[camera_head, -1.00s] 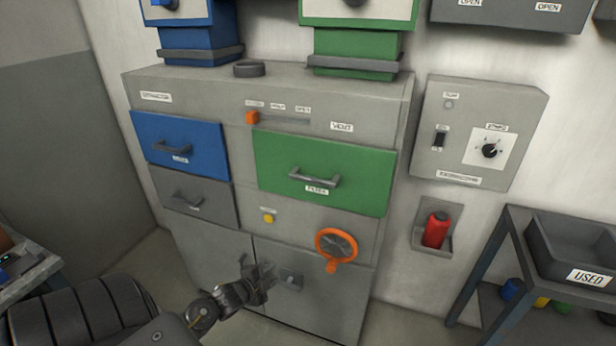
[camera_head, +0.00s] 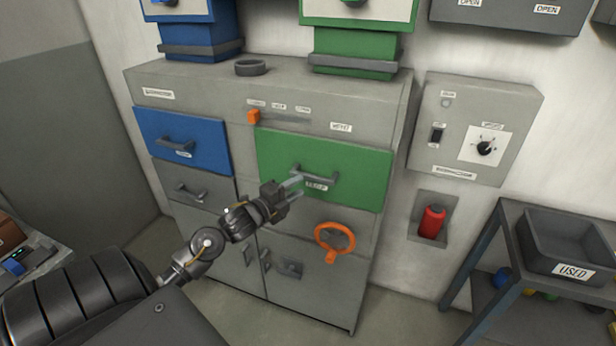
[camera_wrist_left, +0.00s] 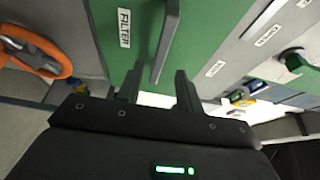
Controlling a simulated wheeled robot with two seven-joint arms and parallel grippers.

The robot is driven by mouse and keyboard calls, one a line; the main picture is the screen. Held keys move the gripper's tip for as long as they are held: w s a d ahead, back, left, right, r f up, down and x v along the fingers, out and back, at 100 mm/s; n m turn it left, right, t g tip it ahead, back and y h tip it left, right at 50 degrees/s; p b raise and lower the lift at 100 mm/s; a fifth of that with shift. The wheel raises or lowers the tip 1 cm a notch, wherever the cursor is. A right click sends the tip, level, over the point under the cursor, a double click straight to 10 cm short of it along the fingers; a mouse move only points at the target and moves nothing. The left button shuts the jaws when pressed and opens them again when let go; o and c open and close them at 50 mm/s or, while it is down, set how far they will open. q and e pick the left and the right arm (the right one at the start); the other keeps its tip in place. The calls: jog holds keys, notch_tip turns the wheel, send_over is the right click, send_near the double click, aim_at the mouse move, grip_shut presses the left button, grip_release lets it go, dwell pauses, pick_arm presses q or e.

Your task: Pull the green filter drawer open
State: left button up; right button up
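The green filter drawer (camera_head: 352,178) sits in the upper right of the grey cabinet, and its front looks closed. Its grey bar handle (camera_head: 316,176) shows at the middle of the front. My left gripper (camera_head: 297,187) is just in front of the drawer, at the left part of the handle. In the left wrist view, my left gripper (camera_wrist_left: 160,85) has its two fingers apart, with the handle (camera_wrist_left: 166,42) just beyond the tips and roughly between them. I cannot tell whether the fingers touch it. The FILTER label (camera_wrist_left: 124,27) is beside the handle. My right gripper is not in view.
An orange handwheel (camera_head: 334,238) sits below the green drawer. A blue drawer (camera_head: 182,140) and a grey drawer (camera_head: 192,188) are to its left. A control box (camera_head: 474,128), red bottle (camera_head: 432,221) and side table with a dark USED bin (camera_head: 575,245) are to the right.

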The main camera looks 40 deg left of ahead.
aim_at(310, 179)
pick_arm(q)
jog(key=shift+w+d+p, duration=0.2)
jog(key=shift+w+p, duration=0.45)
jog(key=shift+w, duration=2.1)
grip_shut()
